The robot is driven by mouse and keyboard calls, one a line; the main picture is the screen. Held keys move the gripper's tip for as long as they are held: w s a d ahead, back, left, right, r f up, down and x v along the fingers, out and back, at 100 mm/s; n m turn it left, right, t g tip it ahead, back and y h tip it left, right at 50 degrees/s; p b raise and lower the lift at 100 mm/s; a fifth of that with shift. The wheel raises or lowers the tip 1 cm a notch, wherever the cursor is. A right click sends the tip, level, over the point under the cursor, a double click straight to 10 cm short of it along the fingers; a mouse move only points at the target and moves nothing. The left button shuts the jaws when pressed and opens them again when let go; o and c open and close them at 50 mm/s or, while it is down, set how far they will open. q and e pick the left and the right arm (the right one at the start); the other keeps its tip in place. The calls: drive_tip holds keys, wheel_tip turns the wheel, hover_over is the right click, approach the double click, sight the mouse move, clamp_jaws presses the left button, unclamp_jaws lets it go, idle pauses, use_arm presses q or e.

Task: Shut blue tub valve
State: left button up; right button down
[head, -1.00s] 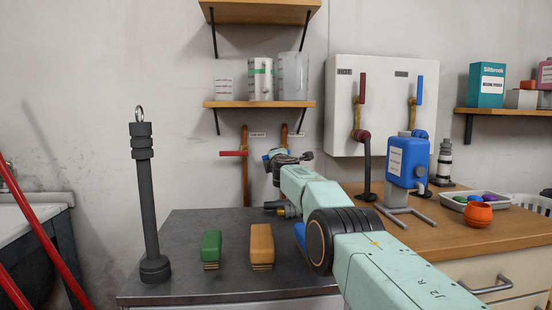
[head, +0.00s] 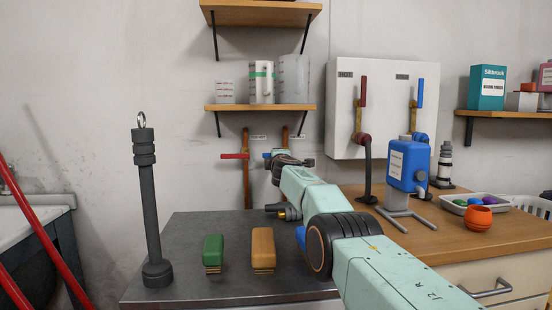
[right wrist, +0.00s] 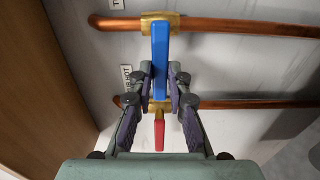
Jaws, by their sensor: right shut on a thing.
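The blue valve lever (right wrist: 161,45) sits on a brass valve on a copper pipe (right wrist: 240,27) and lies across it, square to the pipe. In the head view a small blue end of the lever (head: 267,155) shows at the left of my right gripper (head: 277,161). In the right wrist view the fingers of my right gripper (right wrist: 160,75) stand on both sides of the lever and are shut on it. In the head view my wrist hides most of the valve. My left gripper is not in view.
A red lever (head: 235,156) on the neighbouring copper pipe (head: 246,185) is close by on the left. A shelf (head: 262,107) is above. A grey bench (head: 190,240) below holds a dark post (head: 150,210), a green brush (head: 213,250) and an orange brush (head: 263,248).

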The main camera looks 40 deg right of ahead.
drive_tip(key=c, duration=1.3)
unclamp_jaws()
